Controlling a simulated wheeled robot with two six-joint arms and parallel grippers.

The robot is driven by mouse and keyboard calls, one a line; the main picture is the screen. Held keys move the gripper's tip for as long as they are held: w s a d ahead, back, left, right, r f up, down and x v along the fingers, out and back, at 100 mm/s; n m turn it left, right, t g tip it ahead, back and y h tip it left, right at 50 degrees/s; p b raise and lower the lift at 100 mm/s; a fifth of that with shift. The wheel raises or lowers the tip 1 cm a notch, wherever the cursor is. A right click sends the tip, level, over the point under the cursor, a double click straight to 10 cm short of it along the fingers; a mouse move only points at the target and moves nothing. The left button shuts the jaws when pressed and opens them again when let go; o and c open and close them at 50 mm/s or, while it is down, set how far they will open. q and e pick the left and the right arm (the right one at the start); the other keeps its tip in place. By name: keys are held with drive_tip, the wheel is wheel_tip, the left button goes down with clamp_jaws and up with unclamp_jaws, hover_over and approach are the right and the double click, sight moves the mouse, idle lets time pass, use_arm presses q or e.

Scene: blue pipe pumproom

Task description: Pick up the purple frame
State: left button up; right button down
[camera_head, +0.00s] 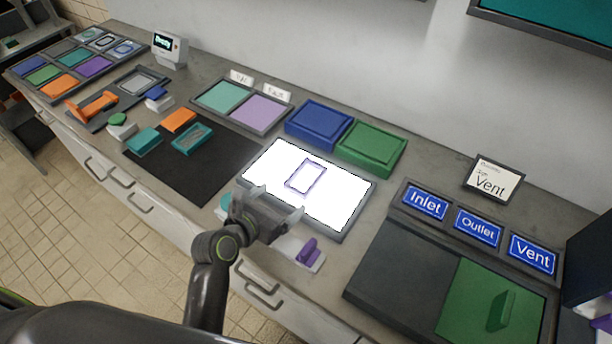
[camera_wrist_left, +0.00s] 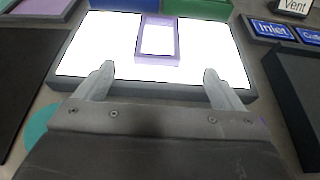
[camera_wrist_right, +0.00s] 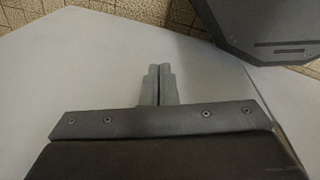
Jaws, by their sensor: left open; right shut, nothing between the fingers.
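The purple frame (camera_head: 305,177) is a thin rectangular frame lying on the bright white light panel (camera_head: 345,203). In the left wrist view the purple frame (camera_wrist_left: 158,40) lies beyond my fingertips, and the lit panel shows through its opening. My left gripper (camera_head: 277,200) is open and empty at the panel's front edge. In its own wrist view the left fingers (camera_wrist_left: 158,78) are spread wide, short of the frame and not touching it. My right gripper (camera_wrist_right: 158,85) is shut and empty in its wrist view, over a plain pale surface; the head view does not show it.
Blue (camera_head: 319,124) and green (camera_head: 371,147) boxes stand behind the panel. A purple-handled piece (camera_head: 308,252) lies in front of it. A dark mat (camera_head: 195,165) with teal and orange pieces is to the left. A tray labelled Inlet, Outlet and Vent (camera_head: 401,264) is to the right.

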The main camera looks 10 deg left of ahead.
sight(299, 184)
use_arm(q)
drive_tip(key=shift+p+x, duration=0.45)
drive_tip(key=shift+x, duration=4.05)
drive_tip(key=shift+a+r, duration=0.15)
drive_tip(key=c, duration=1.2)
